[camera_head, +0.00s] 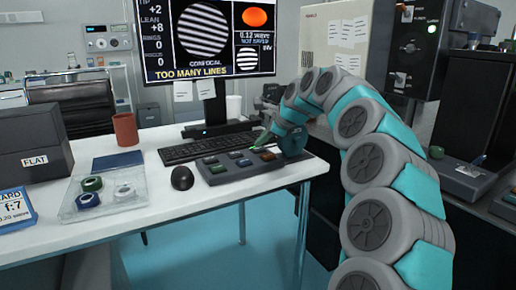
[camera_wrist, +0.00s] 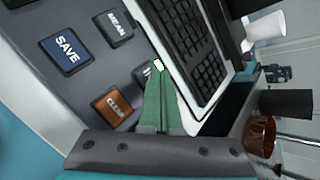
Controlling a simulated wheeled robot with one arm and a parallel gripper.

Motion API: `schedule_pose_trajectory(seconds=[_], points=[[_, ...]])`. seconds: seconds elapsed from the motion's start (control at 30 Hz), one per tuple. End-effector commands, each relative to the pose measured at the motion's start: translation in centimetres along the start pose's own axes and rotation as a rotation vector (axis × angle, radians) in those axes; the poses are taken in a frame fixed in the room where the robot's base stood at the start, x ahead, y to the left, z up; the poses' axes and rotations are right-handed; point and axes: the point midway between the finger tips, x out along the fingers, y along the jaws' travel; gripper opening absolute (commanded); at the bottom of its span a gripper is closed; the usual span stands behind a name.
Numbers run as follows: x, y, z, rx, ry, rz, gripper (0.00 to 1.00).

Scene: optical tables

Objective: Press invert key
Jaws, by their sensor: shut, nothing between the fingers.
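The grey key panel (camera_head: 222,178) lies on the white desk, with several coloured keys on it. In the wrist view I see the blue SAVE key (camera_wrist: 66,50), the dark MEAN key (camera_wrist: 113,27) and the brown CLEAR key (camera_wrist: 118,105). A dark key (camera_wrist: 142,73) between MEAN and CLEAR is partly hidden by my fingers; only the start of its label shows, perhaps the invert key. My gripper (camera_wrist: 158,66) has green fingers, shut and empty, with the tips over or beside that key. I cannot tell whether they touch it. It also shows in the head view (camera_head: 258,146).
The monitor (camera_head: 215,40) behind reads "TOO MANY LINES" and shows striped discs. A clear tray (camera_head: 115,205) and a brown cup (camera_head: 126,129) stand further left.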

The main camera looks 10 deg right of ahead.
Motion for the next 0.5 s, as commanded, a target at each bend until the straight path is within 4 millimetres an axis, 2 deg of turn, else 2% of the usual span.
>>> schedule_pose_trajectory(seconds=[0.2, 0.5], points=[[-0.92, -0.7, 0.66, 0.0, 0.0, -0.001, 0.0], [-0.95, -0.71, 0.68, 0.0, 0.0, -0.001, 0.0]])
